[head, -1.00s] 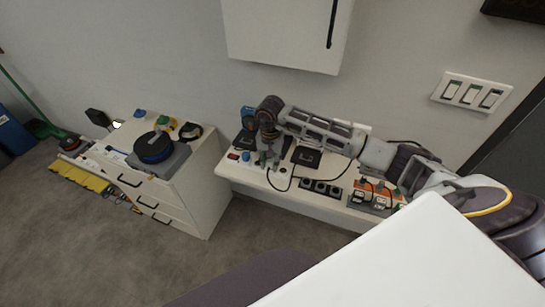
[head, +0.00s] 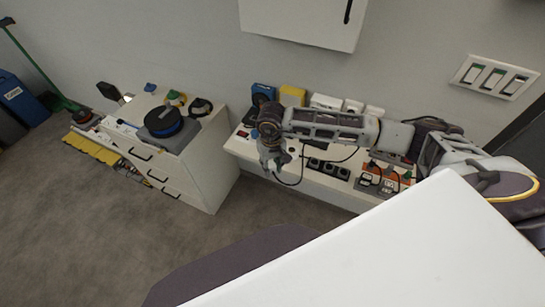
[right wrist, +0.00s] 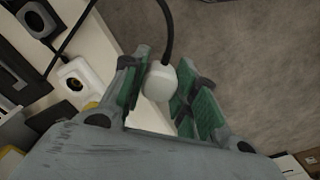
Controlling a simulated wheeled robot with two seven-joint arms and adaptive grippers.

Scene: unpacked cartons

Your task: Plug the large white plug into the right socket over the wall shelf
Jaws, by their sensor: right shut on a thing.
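The large white plug (right wrist: 158,84) is between the green-padded fingers of my right gripper (right wrist: 160,90) in the right wrist view. The gripper is shut on it, and a black cable runs up from the plug. In the head view my right gripper (head: 272,162) hangs at the front edge of the wall shelf (head: 240,147), near its left end. The plug is too small to make out there. White socket-like fittings (head: 352,106) show at the wall above the shelf, behind my right arm. Which is the right socket is unclear. My left gripper is not in view.
A row of black sockets (head: 327,168) runs along the shelf, with an orange and white strip (head: 385,177) to its right. Blue (head: 263,92) and yellow (head: 292,94) boxes stand at the back. A wall cabinet (head: 300,20) hangs above. A drawer unit (head: 205,185) stands left.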

